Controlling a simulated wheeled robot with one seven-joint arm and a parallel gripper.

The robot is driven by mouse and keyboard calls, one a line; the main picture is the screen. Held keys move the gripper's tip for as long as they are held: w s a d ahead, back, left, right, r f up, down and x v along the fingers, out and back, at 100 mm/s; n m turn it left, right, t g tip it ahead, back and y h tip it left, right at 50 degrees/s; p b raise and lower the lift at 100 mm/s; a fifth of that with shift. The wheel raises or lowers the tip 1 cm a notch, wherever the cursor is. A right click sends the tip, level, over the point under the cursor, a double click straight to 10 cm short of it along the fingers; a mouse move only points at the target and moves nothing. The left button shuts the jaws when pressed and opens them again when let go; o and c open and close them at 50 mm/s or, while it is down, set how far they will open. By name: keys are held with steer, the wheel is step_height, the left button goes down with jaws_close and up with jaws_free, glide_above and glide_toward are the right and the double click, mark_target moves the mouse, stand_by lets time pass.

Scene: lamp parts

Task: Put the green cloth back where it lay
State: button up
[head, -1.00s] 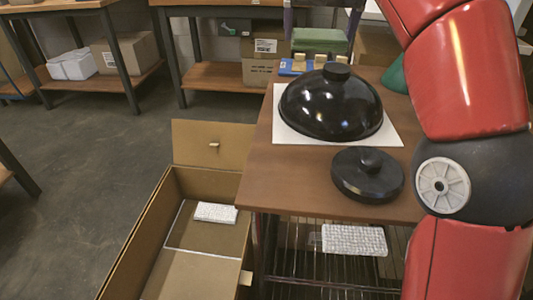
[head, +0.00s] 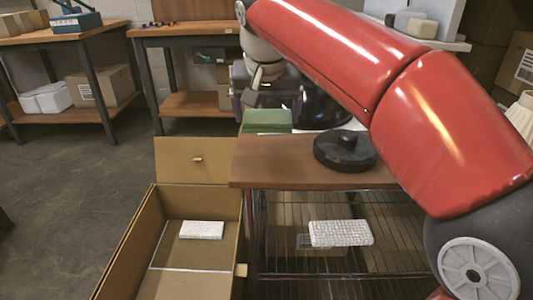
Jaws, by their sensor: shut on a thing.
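The green cloth (head: 267,121) shows as a thick folded block at the back left of the brown table (head: 280,165). My gripper (head: 266,110) is above it, seen from behind, with the cloth between its dark fingers. The fingertips are hard to make out against the dark dome. I cannot tell whether the cloth touches the table or hangs just above it.
A glossy black dome (head: 322,108) stands behind my arm, mostly hidden. A round black lid (head: 345,150) lies on the table near my arm. An open cardboard box (head: 140,235) stands left of the table, holding a white block (head: 201,230). A wire shelf below holds another white block (head: 340,233).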

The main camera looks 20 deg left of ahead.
mark_target(267, 152)
steer(key=shift+f+b, duration=0.75)
steer(key=shift+f, duration=2.7)
steer(key=shift+f, duration=0.15)
steer(key=o, duration=0.6)
steer(key=shift+r, duration=0.3)
steer(key=p+v, duration=0.2)
steer(key=v, duration=0.9)
steer(key=shift+s+r+p, duration=0.2)
steer(key=shift+r+p, duration=0.15)
